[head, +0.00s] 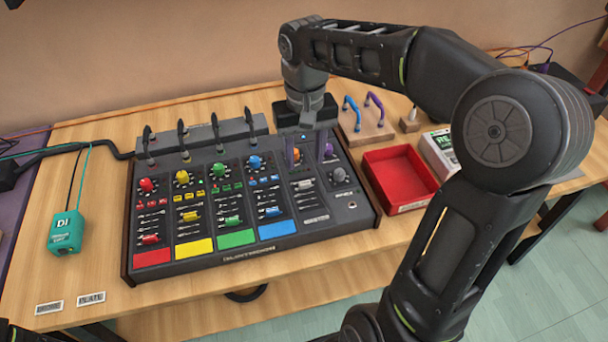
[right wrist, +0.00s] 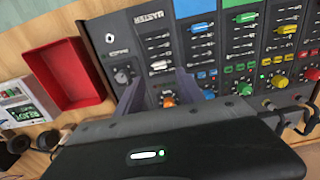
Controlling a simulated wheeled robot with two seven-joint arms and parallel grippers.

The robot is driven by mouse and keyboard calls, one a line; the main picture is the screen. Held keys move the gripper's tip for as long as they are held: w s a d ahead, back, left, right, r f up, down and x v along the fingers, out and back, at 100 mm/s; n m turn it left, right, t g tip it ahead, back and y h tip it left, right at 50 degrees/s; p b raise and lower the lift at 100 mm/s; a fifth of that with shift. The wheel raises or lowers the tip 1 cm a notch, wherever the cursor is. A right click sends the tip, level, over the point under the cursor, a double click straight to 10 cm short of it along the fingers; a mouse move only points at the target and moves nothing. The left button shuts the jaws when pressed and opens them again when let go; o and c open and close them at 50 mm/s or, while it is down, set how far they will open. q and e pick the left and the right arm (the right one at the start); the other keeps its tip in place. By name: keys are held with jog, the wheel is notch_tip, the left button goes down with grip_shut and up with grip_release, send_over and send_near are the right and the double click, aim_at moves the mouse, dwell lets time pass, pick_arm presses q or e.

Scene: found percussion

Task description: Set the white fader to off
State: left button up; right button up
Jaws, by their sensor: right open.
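The white fader (head: 303,184) is a small pale cap in the rightmost channel of the black mixing console (head: 127,255). It also shows in the right wrist view (right wrist: 159,65), toward the knob end of its row of marks. My right gripper (head: 305,163) points down over this channel, its purplish fingers apart. In the right wrist view the open gripper (right wrist: 157,82) has one finger on each side of the channel, near the fader and the orange knob (right wrist: 168,101). I cannot tell whether a finger touches anything. My left gripper is not in view.
Red, yellow, green and blue channels lie left of the white one, with several upright switches behind. A red tray (head: 402,208) stands right of the console, beside a device with a green screen (head: 440,142). A teal DI box (head: 66,231) is at the left.

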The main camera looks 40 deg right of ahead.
aim_at(305, 183)
notch_tip(305, 183, down, 7)
jog(key=shift+f, duration=0.1)
dwell(0.3)
grip_shut()
dwell(0.4)
dwell(1.0)
